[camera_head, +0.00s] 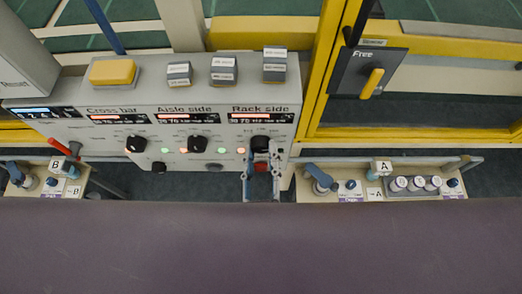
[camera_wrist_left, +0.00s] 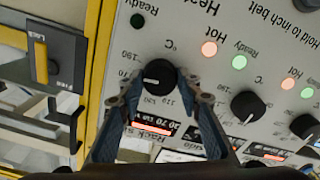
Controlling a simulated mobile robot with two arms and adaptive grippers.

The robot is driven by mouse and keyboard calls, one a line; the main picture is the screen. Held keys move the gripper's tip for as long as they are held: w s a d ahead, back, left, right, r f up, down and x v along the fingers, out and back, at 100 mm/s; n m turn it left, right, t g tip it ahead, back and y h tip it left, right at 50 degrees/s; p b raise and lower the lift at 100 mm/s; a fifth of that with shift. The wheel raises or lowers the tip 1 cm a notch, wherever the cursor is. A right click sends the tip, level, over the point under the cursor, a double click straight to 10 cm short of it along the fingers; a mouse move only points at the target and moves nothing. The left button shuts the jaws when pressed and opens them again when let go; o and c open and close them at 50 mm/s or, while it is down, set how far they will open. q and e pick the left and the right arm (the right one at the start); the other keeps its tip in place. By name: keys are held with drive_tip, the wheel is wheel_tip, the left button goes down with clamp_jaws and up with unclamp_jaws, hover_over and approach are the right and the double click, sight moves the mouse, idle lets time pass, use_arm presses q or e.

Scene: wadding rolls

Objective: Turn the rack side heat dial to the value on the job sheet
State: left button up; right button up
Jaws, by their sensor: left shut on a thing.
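The rack side heat dial (camera_head: 260,143) is the black knob at the right of the grey control panel (camera_head: 110,150). My left gripper (camera_head: 262,153) is at this dial from below. In the left wrist view the dial (camera_wrist_left: 158,75) sits between the two fingertips, and the gripper is shut on it. Scale numbers around it are partly covered by the fingers. The rack side display (camera_head: 261,119) above it is lit, its small digits hard to read. The rack side Hot lamp (camera_wrist_left: 209,49) glows, and its Ready lamp (camera_wrist_left: 137,21) is dark. I cannot make out a job sheet. My right gripper is not in view.
The aisle side dial (camera_head: 197,143) and cross bar dial (camera_head: 136,144) are to the left. A red-handled lever (camera_head: 62,149) is at the panel's left end. A yellow guard frame (camera_head: 318,80) with a Free/Lock switch (camera_head: 370,82) stands right. A dark surface (camera_head: 260,245) fills the foreground.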

use_arm(q)
drive_tip(key=n, duration=0.3)
drive_tip(key=shift+n+p, duration=0.3)
drive_tip(key=shift+n, duration=0.1)
drive_tip(key=n, duration=0.3)
drive_tip(key=shift+n, duration=0.3)
drive_tip(key=n, duration=0.4)
drive_tip(key=shift+b, duration=0.4)
drive_tip(key=n+b, duration=0.1)
drive_tip(key=n, duration=0.3)
drive_tip(key=shift+r+n, duration=0.1)
drive_tip(key=shift+n, duration=0.2)
drive_tip(key=shift+d, duration=0.1)
drive_tip(key=o, duration=1.2)
drive_tip(key=shift+w, duration=0.1)
drive_tip(key=shift+c, duration=0.2)
